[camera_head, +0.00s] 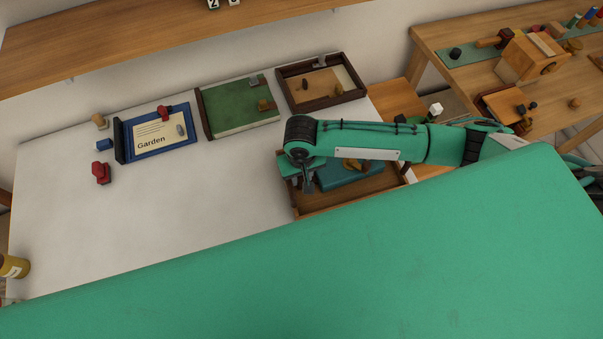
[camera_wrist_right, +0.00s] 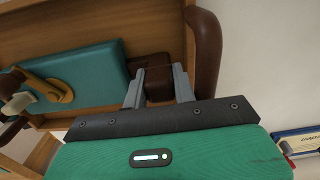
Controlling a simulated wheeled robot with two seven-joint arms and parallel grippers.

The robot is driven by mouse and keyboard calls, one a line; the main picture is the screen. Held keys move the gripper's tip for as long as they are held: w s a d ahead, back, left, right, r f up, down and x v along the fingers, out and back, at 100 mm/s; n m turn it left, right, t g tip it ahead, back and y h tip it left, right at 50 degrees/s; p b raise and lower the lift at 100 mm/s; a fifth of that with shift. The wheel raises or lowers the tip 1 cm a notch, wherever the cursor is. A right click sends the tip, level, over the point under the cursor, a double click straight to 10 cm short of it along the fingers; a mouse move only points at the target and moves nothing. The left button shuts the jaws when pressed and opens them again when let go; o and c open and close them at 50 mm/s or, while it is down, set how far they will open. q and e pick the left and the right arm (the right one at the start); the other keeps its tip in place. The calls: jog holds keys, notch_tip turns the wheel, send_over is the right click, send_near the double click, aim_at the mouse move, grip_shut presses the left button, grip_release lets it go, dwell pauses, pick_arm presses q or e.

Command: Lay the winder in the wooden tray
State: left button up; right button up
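The wooden tray (camera_head: 335,203) stands at the right end of the white table and holds a teal block (camera_head: 345,176). On the block lies a tan wooden piece with a round pale knob, seen best in the right wrist view (camera_wrist_right: 57,88); it may be the winder, but I cannot be sure. My right gripper (camera_head: 308,186) points down over the tray's left end. Its fingers (camera_wrist_right: 160,84) are apart. A dark brown block (camera_wrist_right: 150,62) shows between and beyond them; I cannot tell whether they grip it. My left gripper is not in view.
A blue tray (camera_head: 122,153) with a Garden card, a green tray (camera_head: 235,110) and a dark wooden tray (camera_head: 312,107) line the back. A red piece (camera_head: 100,172) stands at left. The table's middle is clear. A workbench (camera_head: 440,40) stands at right.

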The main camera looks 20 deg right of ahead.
jog(key=shift+o, duration=0.8)
jog(key=shift+r, duration=0.35)
notch_tip(320, 180, up, 12)
jog(key=b, duration=0.1)
jog(key=shift+f, duration=0.2)
jog(key=shift+s, duration=0.1)
